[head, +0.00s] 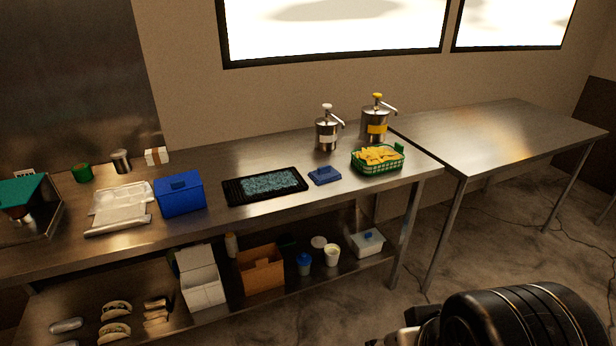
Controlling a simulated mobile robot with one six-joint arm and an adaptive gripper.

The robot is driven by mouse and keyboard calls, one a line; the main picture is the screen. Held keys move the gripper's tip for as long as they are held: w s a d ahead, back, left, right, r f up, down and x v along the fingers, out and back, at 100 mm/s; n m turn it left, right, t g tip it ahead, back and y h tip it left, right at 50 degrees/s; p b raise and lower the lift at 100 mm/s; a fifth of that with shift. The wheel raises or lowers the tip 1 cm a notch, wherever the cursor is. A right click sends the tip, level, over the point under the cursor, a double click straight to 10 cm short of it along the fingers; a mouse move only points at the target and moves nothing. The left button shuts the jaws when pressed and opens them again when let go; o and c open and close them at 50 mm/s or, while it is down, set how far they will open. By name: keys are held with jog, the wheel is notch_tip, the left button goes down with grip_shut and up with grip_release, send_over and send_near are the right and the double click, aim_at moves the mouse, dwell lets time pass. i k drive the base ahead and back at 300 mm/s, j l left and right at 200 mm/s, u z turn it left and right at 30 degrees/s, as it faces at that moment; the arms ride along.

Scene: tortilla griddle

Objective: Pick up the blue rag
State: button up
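A small, flat blue item (325,175) lies on the steel counter, between a black tray and a green basket. It looks like a folded blue rag with a raised part on top, but it is too small to be sure. Nothing touches it from above. A black rounded part of my arm shows at the bottom right, well in front of the counter and far from the blue item. The fingers of my gripper are not in view.
A black tray (235,192) with bluish contents lies left of the blue item. A green basket (378,170) of yellow food stands right. Two pump dispensers (327,134) (376,122) stand behind. A blue box (180,196) is farther left. The right-hand table (490,135) is bare.

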aim_at(325, 175)
jog(key=i+j+z, duration=0.15)
jog(key=i, duration=0.4)
jog(key=i+j+z, duration=0.15)
jog(key=i+j, duration=0.15)
jog(key=i, duration=0.25)
jog(key=i+j+z, duration=0.15)
jog(key=i+j, duration=0.2)
jog(key=i, duration=0.15)
jog(key=i+j+z, duration=0.15)
jog(key=i+j, duration=0.2)
jog(key=i, duration=0.15)
